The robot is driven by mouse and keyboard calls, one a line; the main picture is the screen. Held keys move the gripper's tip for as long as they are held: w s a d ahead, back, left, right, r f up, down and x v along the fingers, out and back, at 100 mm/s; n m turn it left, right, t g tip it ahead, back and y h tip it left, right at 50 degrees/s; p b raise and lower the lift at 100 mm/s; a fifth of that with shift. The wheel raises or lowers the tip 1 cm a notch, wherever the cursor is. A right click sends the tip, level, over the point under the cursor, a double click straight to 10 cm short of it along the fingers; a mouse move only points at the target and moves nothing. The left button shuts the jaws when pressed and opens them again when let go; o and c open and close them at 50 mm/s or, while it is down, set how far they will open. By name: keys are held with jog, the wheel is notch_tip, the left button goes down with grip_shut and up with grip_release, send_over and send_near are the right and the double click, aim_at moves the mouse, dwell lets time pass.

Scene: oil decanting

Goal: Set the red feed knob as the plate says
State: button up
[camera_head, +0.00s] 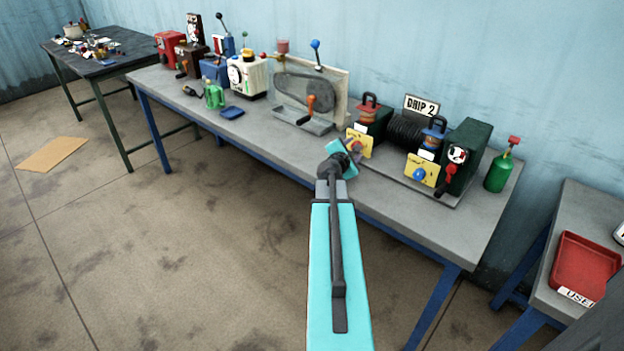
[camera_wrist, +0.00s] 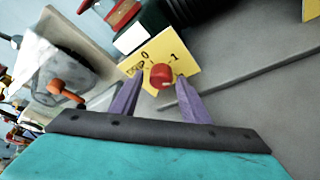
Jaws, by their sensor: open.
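The red feed knob (camera_wrist: 161,76) sits on a yellow panel (camera_wrist: 176,50) marked 0 and 1 in the wrist view. My gripper (camera_wrist: 158,82) is open, with one purple finger on each side of the knob; I cannot tell whether they touch it. In the head view my gripper (camera_head: 352,157) is in front of the left yellow panel (camera_head: 362,138) and hides much of it. A white plate (camera_head: 421,105) reading "DRIP 2" stands behind the black ribbed cylinder.
A second yellow panel with a blue knob (camera_head: 419,174) is to the right, beside a dark green box (camera_head: 470,140) with a red lever. A green bottle (camera_head: 499,172) stands at the bench's right end.

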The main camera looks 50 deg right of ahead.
jog(key=shift+r+n+g+p, duration=0.2)
jog(key=shift+n+g+p, duration=0.7)
jog(key=shift+p, duration=2.9)
jog(key=n+p, duration=0.1)
jog(key=p, duration=0.2)
jog(key=n+g+p, duration=0.1)
jog(key=p, duration=0.2)
jog(key=shift+w+n+y+p, duration=0.2)
jog(key=shift+n+y+p, duration=0.1)
jog(key=shift+y, duration=0.1)
jog(key=shift+s+a+b, duration=0.1)
jog(key=shift+a+b, duration=0.25)
jog(key=shift+b+v, duration=0.35)
jog(key=shift+v, duration=0.75)
jog(key=w+b+v, duration=0.1)
jog(key=b+v, duration=0.2)
jog(key=v, duration=0.8)
jog(key=w+a+f+n+t+y, duration=0.1)
jog(key=w+a+f, duration=0.5)
jog(key=a+f, duration=0.8)
jog(key=shift+a+f+n+y+b, duration=0.3)
jog(key=shift+a+y, duration=0.25)
jog(key=shift+y, duration=0.35)
jog(key=shift+w, duration=0.1)
